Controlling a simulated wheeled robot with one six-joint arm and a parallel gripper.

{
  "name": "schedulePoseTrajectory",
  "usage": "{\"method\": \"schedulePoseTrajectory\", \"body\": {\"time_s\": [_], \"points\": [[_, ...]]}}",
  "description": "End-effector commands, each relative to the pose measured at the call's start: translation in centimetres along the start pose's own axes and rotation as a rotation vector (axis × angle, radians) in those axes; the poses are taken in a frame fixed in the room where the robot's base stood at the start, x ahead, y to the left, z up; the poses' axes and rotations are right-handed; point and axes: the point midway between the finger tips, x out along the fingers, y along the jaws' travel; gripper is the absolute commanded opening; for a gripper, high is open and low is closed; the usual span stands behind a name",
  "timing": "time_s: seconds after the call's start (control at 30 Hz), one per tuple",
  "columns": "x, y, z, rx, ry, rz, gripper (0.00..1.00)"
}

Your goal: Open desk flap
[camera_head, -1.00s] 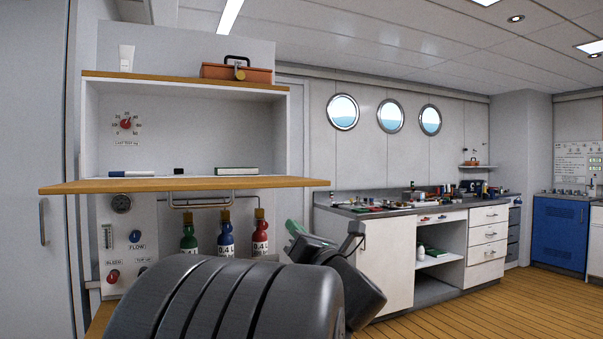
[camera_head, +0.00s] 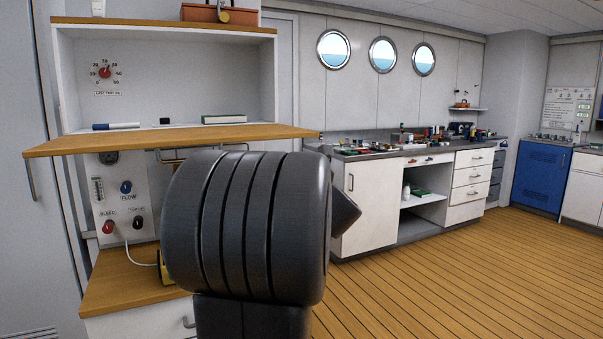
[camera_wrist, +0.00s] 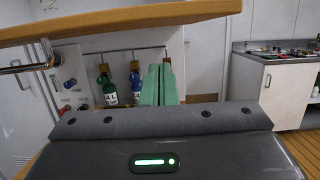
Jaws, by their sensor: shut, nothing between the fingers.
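The desk flap (camera_head: 180,138) is a wooden board that stands out level from the white cabinet, below its open compartment. In the wrist view its underside and edge (camera_wrist: 130,20) cross the top left, above my gripper. My gripper (camera_wrist: 161,72) shows there as two green fingers, pressed together and empty, below the board and apart from it in the picture. In the head view my dark arm hides the gripper.
Below the flap are a gauge panel (camera_head: 122,195), a green bottle (camera_wrist: 107,88), a blue bottle (camera_wrist: 136,84) and a lower wooden top (camera_head: 125,282). Markers and a green book (camera_head: 223,119) lie in the compartment. A workbench (camera_head: 375,200) stands right; the floor before it is clear.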

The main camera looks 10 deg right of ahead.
Motion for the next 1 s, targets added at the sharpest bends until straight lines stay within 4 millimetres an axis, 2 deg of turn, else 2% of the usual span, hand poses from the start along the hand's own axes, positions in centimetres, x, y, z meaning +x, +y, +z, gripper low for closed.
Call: {"method": "schedulePoseTrajectory", "body": {"time_s": [0.03, 0.2, 0.7, 1.0], "points": [[0.1, 0.0, 1.6, -0.005, -0.005, -0.001, 0.0], [0.4, 0.0, 3.2, -0.004, -0.004, -0.002, 0.0], [0.6, 0.0, 4.0, -0.003, -0.004, -0.002, 0.0], [1.8, 0.0, 9.1, -0.005, -0.006, -0.001, 0.0]]}}
